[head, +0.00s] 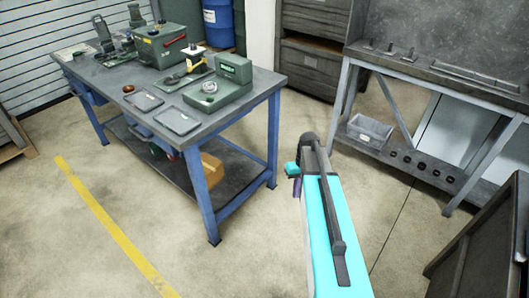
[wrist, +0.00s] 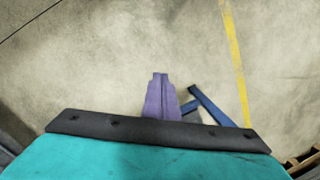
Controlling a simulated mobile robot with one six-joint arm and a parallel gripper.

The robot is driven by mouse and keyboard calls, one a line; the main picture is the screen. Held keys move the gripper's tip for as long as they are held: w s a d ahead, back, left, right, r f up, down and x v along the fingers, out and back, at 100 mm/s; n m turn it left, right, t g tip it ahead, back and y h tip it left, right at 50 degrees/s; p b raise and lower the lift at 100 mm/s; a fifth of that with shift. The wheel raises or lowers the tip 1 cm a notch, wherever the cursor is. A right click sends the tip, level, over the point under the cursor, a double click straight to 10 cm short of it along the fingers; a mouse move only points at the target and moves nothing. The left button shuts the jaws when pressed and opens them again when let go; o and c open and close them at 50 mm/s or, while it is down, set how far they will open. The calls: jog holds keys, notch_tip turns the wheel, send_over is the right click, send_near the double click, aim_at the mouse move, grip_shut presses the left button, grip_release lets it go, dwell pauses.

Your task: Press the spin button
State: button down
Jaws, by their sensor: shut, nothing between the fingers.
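A green machine (head: 235,68) with a small lit label stands at the right end of the grey workbench (head: 235,110) in the head view. A silver ring-shaped part (head: 209,87) sits on its low base. A spin button is too small to make out. My gripper shows as purple fingers (wrist: 160,78), shut and empty, over bare floor in the wrist view. In the head view, my gripper (head: 297,188) is partly hidden by my arm and hangs in front of the bench's right end, apart from the machine.
A larger green machine (head: 165,45) with a red handle stands farther left on the bench. Two flat grey trays (head: 178,120) lie near its front edge. A blue bench leg (wrist: 215,103) shows beside my fingers. A grey rack (head: 440,75) stands right; floor between is clear.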

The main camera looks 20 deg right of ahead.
jog(key=w+d+r+t+p, duration=0.1)
jog(key=w+d+r, duration=0.1)
jog(key=d+r, duration=0.8)
jog(key=w+d+r+t+p, duration=0.1)
jog(key=w+d+r, duration=0.2)
jog(key=d+r, duration=0.7)
jog(key=s+d+r, duration=0.1)
jog(key=d+r, duration=0.3)
jog(key=r, duration=0.4)
jog(key=s+d+r+t+h+p, duration=0.1)
jog(key=d+r, duration=0.3)
jog(key=r, duration=0.5)
jog(key=s+d+r+t+p, duration=0.1)
jog(key=s+d+r, duration=0.2)
jog(key=r, duration=0.6)
jog(key=shift+s+d+h, duration=0.15)
jog(key=shift+d+h, duration=0.25)
jog(key=shift+d, duration=0.2)
jog(key=shift+s+f, duration=0.1)
